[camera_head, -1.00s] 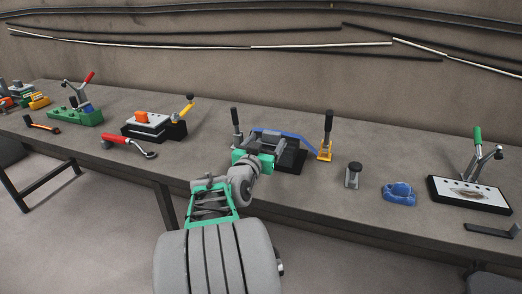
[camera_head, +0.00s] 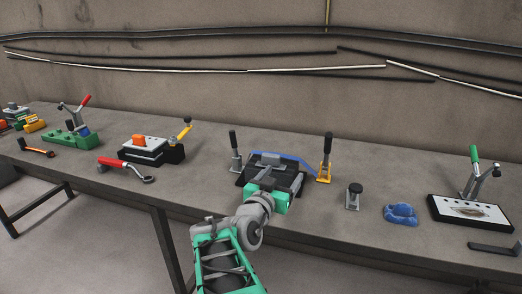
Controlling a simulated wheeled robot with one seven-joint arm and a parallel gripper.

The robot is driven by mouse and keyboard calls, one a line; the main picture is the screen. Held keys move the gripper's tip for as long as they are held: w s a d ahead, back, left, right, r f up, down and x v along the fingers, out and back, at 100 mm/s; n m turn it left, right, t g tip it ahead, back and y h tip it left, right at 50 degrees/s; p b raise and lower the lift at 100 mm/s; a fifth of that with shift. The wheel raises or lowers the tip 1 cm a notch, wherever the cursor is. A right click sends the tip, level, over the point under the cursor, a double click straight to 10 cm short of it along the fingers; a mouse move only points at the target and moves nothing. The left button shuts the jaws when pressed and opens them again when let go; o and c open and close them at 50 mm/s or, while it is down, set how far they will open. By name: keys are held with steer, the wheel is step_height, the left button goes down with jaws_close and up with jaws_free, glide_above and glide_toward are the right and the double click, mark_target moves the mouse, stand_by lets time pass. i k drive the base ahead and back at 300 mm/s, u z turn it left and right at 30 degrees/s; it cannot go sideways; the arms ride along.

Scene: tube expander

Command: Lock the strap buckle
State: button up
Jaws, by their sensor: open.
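The strap buckle device, a dark block (camera_head: 288,181) with a blue strap (camera_head: 292,159) over its top, stands near the middle of the workbench. An upright grey lever with a black handle (camera_head: 234,146) is at its left. An orange lever with a black handle (camera_head: 325,158) stands upright at its right, where the strap ends. My gripper (camera_head: 268,181) is open, at the near side of the block and in front of part of it. Its fingertips are small and partly hidden by my arm, and I cannot tell whether they touch the block.
On the workbench (camera_head: 370,240), a small grey clamp (camera_head: 354,196), a blue part (camera_head: 401,214) and a white plate with a green-handled lever (camera_head: 470,210) are at right. A red-handled tool (camera_head: 126,170) and an orange-topped fixture (camera_head: 148,149) are at left. Bare bench separates them.

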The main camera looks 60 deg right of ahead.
mark_target(233, 133)
steer(key=z, duration=1.6)
steer(key=k, duration=0.2)
